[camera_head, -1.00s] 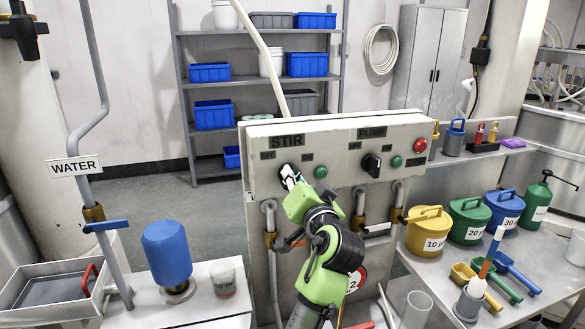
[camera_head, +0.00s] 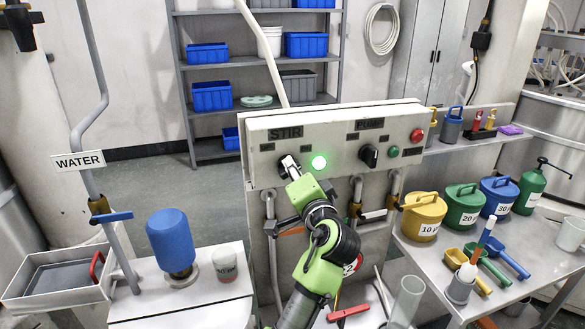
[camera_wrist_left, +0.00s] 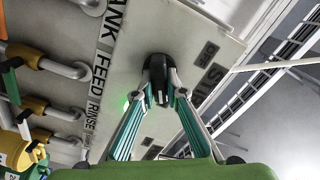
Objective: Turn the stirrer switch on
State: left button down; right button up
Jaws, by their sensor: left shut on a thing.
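The control panel (camera_head: 340,147) has a STIR label above a black rotary stirrer switch (camera_wrist_left: 158,72). In the head view my left gripper (camera_head: 291,168) is at that switch and hides most of it. In the left wrist view its two fingers (camera_wrist_left: 160,95) are closed on the black knob from both sides. The green lamp (camera_head: 319,162) right of the switch glows brightly. Its green glow also shows beside the fingers in the left wrist view. My right gripper is not in either view.
The black PUMP switch (camera_head: 369,155), a second green button (camera_head: 394,152) and a red button (camera_head: 417,135) sit further right. Pipes with valves run below the panel. A blue bottle (camera_head: 171,240) and a cup (camera_head: 225,264) stand on the left bench; coloured jugs stand on the right table.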

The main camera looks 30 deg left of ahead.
pick_arm(q)
jog(key=shift+r, duration=0.15)
jog(key=c, duration=2.1)
grip_release()
jog(key=shift+a, duration=0.1)
jog(key=shift+o, duration=0.3)
jog(key=shift+w, duration=0.1)
jog(key=shift+d+f, duration=0.2)
jog(key=v, duration=0.7)
